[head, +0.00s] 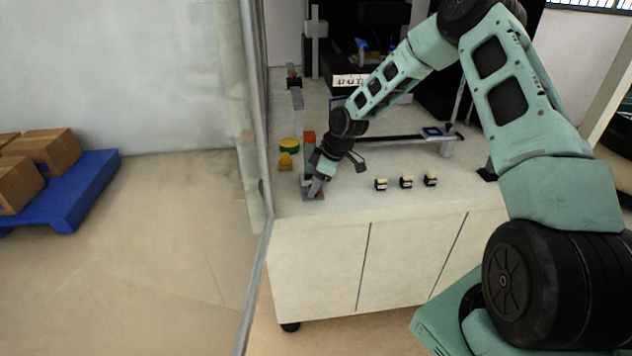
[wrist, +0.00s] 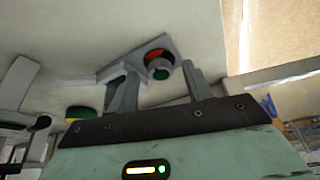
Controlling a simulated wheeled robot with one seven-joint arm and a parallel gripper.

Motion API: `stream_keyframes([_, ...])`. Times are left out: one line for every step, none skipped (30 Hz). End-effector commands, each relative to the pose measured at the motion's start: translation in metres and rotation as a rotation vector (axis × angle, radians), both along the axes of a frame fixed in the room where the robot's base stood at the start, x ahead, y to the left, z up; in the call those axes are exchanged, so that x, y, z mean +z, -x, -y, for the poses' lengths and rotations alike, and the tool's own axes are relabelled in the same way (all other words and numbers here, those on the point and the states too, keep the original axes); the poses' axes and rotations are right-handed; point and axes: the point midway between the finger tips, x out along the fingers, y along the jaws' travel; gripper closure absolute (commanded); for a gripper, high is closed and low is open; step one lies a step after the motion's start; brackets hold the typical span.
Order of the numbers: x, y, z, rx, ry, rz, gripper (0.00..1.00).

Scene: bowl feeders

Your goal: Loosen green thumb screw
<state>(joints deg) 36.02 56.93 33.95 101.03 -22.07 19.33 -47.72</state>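The green thumb screw (wrist: 161,74) shows in the wrist view as a small dark green knob beside an orange-red part (wrist: 157,56) on a grey bracket (wrist: 142,60). My gripper (wrist: 160,84) is open, with one finger to the left of the screw and one to the right. The screw appears between or just beyond the fingertips; contact cannot be told. In the head view my gripper (head: 315,188) points down at the left front of the white bench (head: 330,232), and the screw cannot be made out there.
A yellow part with a green top (head: 288,150) stands left of a grey post with a red top (head: 309,140). Several small black-and-cream blocks (head: 406,182) sit to the right on the bench. A glass panel with a metal frame (head: 257,200) stands close on the left.

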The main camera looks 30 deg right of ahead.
Motion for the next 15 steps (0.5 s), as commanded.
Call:
stream_keyframes([0.000,0.000,0.000,0.000,0.000,0.000,0.50])
stream_keyframes([0.000,0.000,0.000,0.000,0.000,0.000,0.50])
stream_keyframes([0.000,0.000,0.000,0.000,0.000,0.000,0.50])
stream_keyframes([0.000,0.000,0.000,0.000,0.000,0.000,0.50])
stream_keyframes([0.000,0.000,0.000,0.000,0.000,0.000,0.50])
stream_keyframes([0.001,0.000,0.000,0.000,0.000,0.000,0.50])
stream_keyframes([0.002,0.000,0.000,0.000,-0.001,0.001,0.50])
stream_keyframes([0.003,0.000,0.001,0.000,0.000,0.001,0.50])
stream_keyframes([0.006,0.001,0.002,-0.001,0.000,0.001,0.50])
stream_keyframes([0.009,0.002,0.003,-0.001,0.000,0.001,0.50])
stream_keyframes([0.012,0.003,0.004,-0.001,0.000,0.000,0.50])
stream_keyframes([0.018,0.004,0.006,-0.001,0.000,0.000,0.50])
stream_keyframes([0.024,0.006,0.008,-0.002,0.001,0.002,0.50])
stream_keyframes([0.029,0.007,0.010,-0.002,0.001,0.002,0.50])
stream_keyframes([0.037,0.009,0.013,-0.003,0.001,0.003,0.50])
